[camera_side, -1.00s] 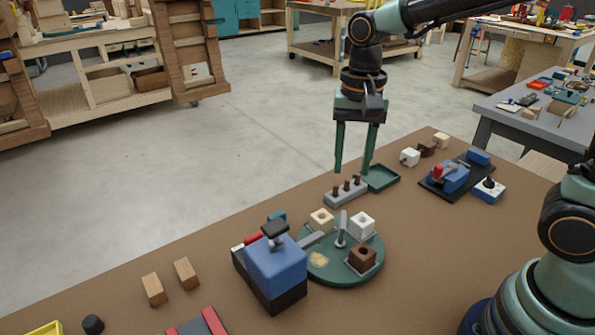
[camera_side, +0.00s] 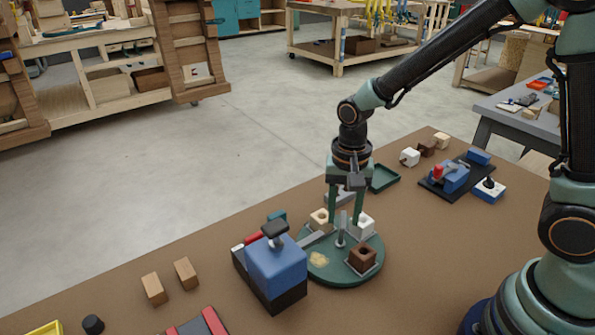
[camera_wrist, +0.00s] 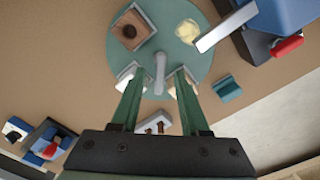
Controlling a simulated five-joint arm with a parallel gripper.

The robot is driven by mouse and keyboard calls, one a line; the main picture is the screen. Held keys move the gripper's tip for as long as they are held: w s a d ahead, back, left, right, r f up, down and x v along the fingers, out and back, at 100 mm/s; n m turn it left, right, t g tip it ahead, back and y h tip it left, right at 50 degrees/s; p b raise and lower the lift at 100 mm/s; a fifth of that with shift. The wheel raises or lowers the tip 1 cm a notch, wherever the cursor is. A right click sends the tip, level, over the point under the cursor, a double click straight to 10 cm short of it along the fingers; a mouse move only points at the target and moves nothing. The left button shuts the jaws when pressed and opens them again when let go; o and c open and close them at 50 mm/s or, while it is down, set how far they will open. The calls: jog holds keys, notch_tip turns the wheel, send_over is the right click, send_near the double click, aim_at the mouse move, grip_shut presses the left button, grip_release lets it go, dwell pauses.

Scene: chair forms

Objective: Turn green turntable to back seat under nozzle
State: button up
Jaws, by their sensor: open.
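The green turntable (camera_side: 325,271) lies flat on the brown table, with a grey upright post (camera_side: 341,232) near its middle. A cream block (camera_side: 320,217), a white block (camera_side: 366,226) and a brown block (camera_side: 362,257) sit around it; a pale yellow patch (camera_side: 319,259) is on the front left. A blue machine (camera_side: 276,264) stands at its left, with a grey arm (camera_wrist: 226,27) reaching over the rim. My gripper (camera_side: 345,220) is open and empty, pointing down over the back of the turntable. In the wrist view its fingers (camera_wrist: 158,72) lie either side of the post and partly hide two blocks.
A green tray (camera_side: 384,178) and a peg rack (camera_wrist: 155,124), mostly hidden in the side view, lie behind the turntable. A second blue device (camera_side: 455,177) on a black base stands at the back right. Two wooden blocks (camera_side: 153,289) lie left. Table right of the turntable is clear.

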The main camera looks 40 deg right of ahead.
jog(key=shift+f, duration=0.15)
grip_shut()
dwell(1.4)
